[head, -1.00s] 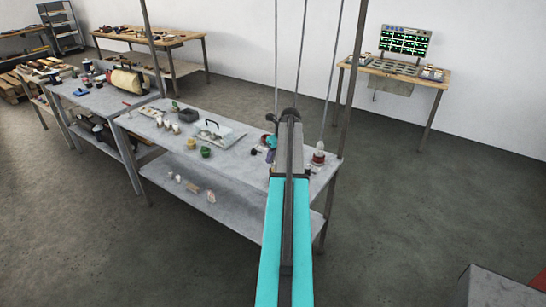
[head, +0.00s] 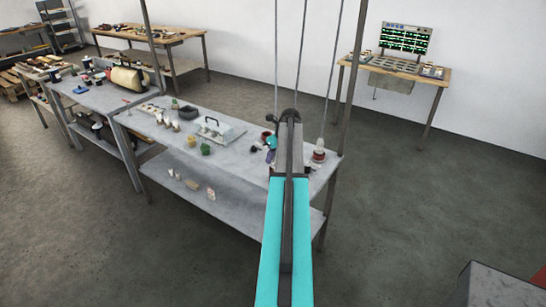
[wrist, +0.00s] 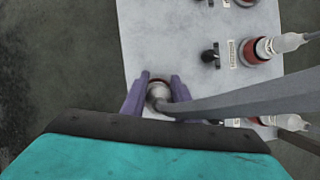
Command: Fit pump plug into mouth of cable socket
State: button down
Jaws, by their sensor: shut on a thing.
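My gripper (wrist: 157,90) is shut on a rounded grey plug (wrist: 158,95), held between its two purple fingers in the wrist view. A thick grey cable runs from the plug to the right. A red ring shows just beyond the plug between the fingertips, likely a socket's rim; I cannot tell whether the plug is inside it. Another red-ringed socket (wrist: 257,50) with a pale plug in it stands at the upper right, beside a label too small to read. In the head view my arm mostly hides the gripper, over the right end of the grey table (head: 228,165).
A black knobbed fitting (wrist: 210,55) stands between the gripper and the upper-right socket. A further plugged socket (wrist: 272,120) lies lower right. Several cables (head: 330,60) hang from above. A grey case (head: 222,132) and small pots stand left on the table.

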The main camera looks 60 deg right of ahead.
jog(key=shift+f, duration=0.4)
jog(key=c, duration=1.3)
grip_release()
jog(key=shift+r, duration=0.1)
jog(key=b+v, duration=0.4)
jog(key=v, duration=0.9)
jog(key=shift+r+b, duration=0.3)
jog(key=shift+b, duration=0.05)
jog(key=shift+s, duration=0.1)
